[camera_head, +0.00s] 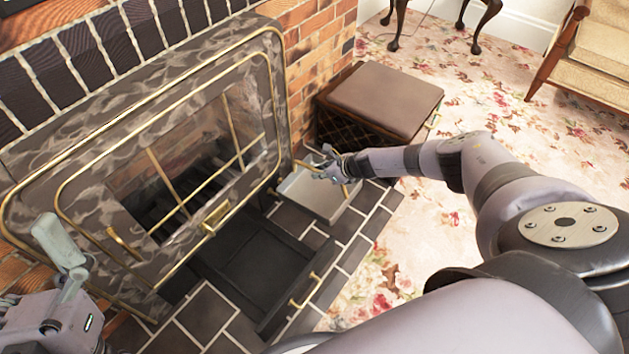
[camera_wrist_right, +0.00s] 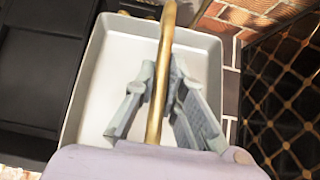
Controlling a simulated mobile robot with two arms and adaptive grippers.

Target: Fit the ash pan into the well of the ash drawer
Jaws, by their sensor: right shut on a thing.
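The ash pan (camera_head: 312,196) is a shallow light-grey tray with a brass bar handle across it. My right gripper (camera_head: 333,170) is shut on this bar; in the right wrist view the fingers (camera_wrist_right: 160,100) close on the bar (camera_wrist_right: 165,60) above the pan floor (camera_wrist_right: 110,75). The pan is over the hearth tiles, right of the drawer; I cannot tell if it touches them. The black ash drawer (camera_head: 302,292) is pulled out below the stove, its dark well empty. Its edge shows in the wrist view (camera_wrist_right: 35,75). My left gripper (camera_head: 40,275) is empty, fingers apart, at lower left.
The marbled stove front (camera_head: 100,150) with brass trim stands behind the drawer. A box with a brown padded lid (camera_head: 385,100) stands close beyond the pan, against the brick wall. Dark tiles (camera_head: 345,225) and floral carpet (camera_head: 400,240) lie clear in front.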

